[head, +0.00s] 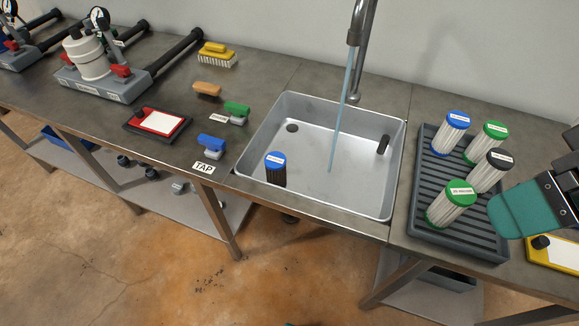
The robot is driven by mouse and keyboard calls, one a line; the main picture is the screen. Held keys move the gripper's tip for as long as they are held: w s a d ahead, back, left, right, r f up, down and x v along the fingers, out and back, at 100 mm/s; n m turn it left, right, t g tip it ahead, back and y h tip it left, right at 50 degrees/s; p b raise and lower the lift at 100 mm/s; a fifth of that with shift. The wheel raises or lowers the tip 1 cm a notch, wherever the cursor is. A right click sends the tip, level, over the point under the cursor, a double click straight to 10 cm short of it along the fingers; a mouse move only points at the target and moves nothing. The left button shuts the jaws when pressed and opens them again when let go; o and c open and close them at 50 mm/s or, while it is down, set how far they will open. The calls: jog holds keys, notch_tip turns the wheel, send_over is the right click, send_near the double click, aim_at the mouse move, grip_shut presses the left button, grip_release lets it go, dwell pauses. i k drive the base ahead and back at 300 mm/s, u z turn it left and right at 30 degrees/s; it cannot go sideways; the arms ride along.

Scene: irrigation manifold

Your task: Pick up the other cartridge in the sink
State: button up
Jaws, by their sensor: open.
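A cartridge with a blue cap (276,168) and a dark body stands upright in the near left corner of the metal sink (262,178). Its lower part is partly hidden by the sink's front rim. My gripper (528,208), with a teal finger surface, is at the right edge of the head view, over the right side of the rack. It is open, with no cartridge seen in it, and is well to the right of the sink. Its far side is cut off by the picture edge.
Water runs from the tap (354,45) into the sink. A dark ribbed rack (428,150) right of the sink holds several pale cartridges with blue, green and black caps.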

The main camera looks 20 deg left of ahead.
aim_at(275, 161)
jog(key=u, duration=0.55)
jog(key=k, duration=1.25)
jog(key=u, duration=1.15)
jog(key=i, duration=0.5)
jog(key=u, duration=0.75)
jog(key=i, duration=1.55)
jog(key=z, duration=1.2)
jog(key=i, duration=0.75)
jog(key=z, duration=0.8)
